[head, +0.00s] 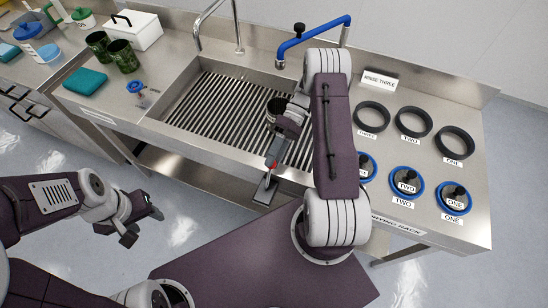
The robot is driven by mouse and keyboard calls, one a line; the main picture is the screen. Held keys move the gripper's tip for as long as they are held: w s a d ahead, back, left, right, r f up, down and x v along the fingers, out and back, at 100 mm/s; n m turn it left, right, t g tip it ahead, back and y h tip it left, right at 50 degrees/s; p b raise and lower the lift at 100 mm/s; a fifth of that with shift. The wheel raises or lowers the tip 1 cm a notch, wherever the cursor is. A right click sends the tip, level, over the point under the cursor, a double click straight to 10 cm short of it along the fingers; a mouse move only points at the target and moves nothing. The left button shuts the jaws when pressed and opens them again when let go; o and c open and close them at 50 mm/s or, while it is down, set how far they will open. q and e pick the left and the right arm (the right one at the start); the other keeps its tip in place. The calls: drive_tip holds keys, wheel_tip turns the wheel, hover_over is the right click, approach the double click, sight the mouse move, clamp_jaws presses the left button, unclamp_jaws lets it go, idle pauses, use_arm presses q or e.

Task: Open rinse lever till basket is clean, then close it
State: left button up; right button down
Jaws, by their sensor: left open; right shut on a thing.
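My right gripper (283,128) reaches down over the sink, mostly hidden by its own arm. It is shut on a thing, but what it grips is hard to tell. A small dark round piece with a pale rim (277,106), possibly the basket, shows beside the wrist. Whether it is clean cannot be seen. A grey piece with a red mark (273,160) hangs from the gripper towards the sink's front edge. A blue-handled valve (137,88) with a tag stands left of the sink and may be the rinse lever. My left gripper (143,226) is open and empty, in front of the counter.
The sink (195,105) has a slatted floor. A blue spout (315,35) and a steel tap (218,15) rise behind it. Black rings (412,122) and blue-rimmed lids (406,183) fill the right counter. Green mugs (122,55), a white box (137,29) and a teal cloth (86,80) lie left.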

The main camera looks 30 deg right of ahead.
drive_tip(key=shift+d+f, duration=0.1)
drive_tip(key=shift+f, duration=0.3)
drive_tip(key=c, duration=1.1)
unclamp_jaws()
drive_tip(key=shift+w+d, duration=0.1)
drive_tip(key=shift+d, duration=0.05)
drive_tip(key=shift+r, duration=0.1)
drive_tip(key=shift+w+d+r, duration=0.15)
drive_tip(key=shift+w+d, duration=0.1)
drive_tip(key=shift+b+v, duration=1.35)
drive_tip(key=shift+v, duration=2.8)
drive_tip(key=shift+s, duration=0.1)
